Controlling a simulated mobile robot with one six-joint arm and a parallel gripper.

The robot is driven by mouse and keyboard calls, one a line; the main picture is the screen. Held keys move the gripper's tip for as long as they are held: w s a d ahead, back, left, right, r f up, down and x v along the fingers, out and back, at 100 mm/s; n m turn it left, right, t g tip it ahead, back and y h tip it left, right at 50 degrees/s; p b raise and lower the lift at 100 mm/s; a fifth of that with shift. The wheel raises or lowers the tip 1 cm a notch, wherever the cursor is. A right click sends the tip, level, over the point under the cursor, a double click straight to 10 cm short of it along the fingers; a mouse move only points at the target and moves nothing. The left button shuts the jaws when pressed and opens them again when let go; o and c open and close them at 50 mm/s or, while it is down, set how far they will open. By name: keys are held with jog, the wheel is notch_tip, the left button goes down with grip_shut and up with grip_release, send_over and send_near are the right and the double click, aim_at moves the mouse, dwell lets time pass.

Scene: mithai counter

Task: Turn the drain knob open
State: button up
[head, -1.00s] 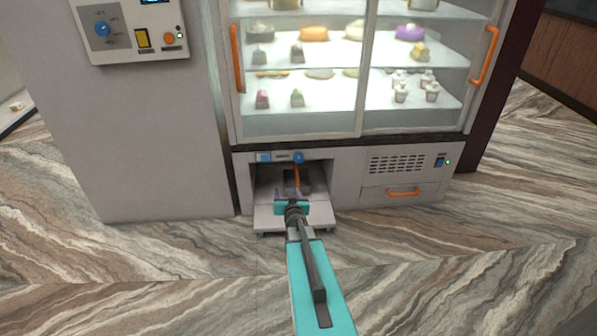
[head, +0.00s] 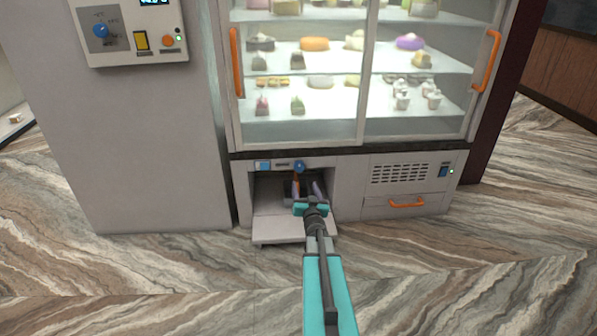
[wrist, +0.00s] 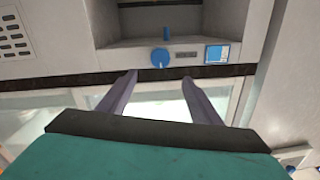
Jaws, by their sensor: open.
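The drain knob is most likely the round blue knob (head: 299,166) on the strip above the open compartment under the display case. It also shows in the wrist view (wrist: 160,58), with a small pale mark on its edge. My gripper (head: 307,184) is in front of the compartment, just below the knob in the head view. In the wrist view its two dark fingers (wrist: 160,76) are spread with nothing between them, and the knob shows just past the fingertips, centred on the gap. I see no contact with the knob.
A lowered flap (head: 268,229) lies below the compartment. A blue-and-white label (head: 263,166) sits beside the knob. A vent grille (head: 399,173) and a drawer with an orange handle (head: 407,204) are to the right. Another blue knob (head: 101,31) is on the upper-left wall panel.

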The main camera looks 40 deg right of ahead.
jog(key=shift+w, duration=0.1)
jog(key=b, duration=0.3)
send_near(300, 167)
jog(key=shift+x, duration=2.35)
jog(key=shift+b+x, duration=0.65)
jog(key=shift+x, duration=1.5)
jog(key=c, duration=1)
jog(key=shift+a+f, duration=0.1)
jog(key=shift+a, duration=0.35)
jog(key=shift+c, duration=0.2)
jog(key=shift+w+d, duration=0.1)
jog(key=shift+d, duration=0.2)
